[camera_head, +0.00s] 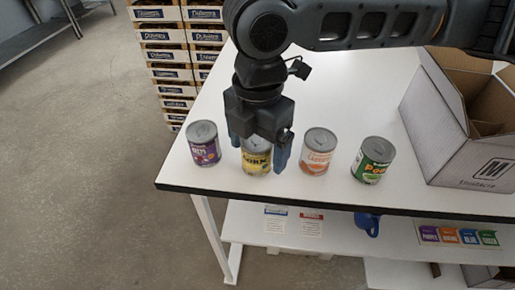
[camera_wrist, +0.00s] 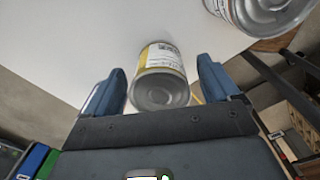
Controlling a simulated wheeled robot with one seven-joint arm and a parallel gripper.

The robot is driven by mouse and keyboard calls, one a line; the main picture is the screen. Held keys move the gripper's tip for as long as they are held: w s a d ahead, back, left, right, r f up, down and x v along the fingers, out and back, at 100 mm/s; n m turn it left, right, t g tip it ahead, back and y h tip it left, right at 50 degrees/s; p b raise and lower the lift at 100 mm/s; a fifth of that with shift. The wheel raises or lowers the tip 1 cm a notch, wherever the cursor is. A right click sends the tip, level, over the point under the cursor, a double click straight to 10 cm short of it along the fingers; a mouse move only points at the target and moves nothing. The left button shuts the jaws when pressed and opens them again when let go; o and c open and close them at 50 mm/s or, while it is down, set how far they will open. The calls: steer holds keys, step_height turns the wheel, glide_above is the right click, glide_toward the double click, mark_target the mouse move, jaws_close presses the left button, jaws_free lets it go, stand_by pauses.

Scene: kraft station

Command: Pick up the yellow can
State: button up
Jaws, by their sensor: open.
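The yellow can (camera_head: 256,160) with a corn label stands upright on the white table near its front edge. Its top is partly hidden by my gripper in the head view. My gripper (camera_head: 259,150) points down over it, with one blue finger on each side of the can. In the wrist view the can (camera_wrist: 160,75) shows between the two fingers of my gripper (camera_wrist: 160,92), with gaps visible on both sides. The gripper is open and holds nothing.
A purple can (camera_head: 204,146) stands to the left. An orange can (camera_head: 317,153) and a green can (camera_head: 373,161) stand to the right. An open cardboard box (camera_head: 471,150) is at the table's right. Stacked crates (camera_head: 171,62) stand behind the table.

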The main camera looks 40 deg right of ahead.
steer(key=shift+f, duration=0.8)
steer(key=shift+c, duration=0.2)
steer(key=c, duration=1.2)
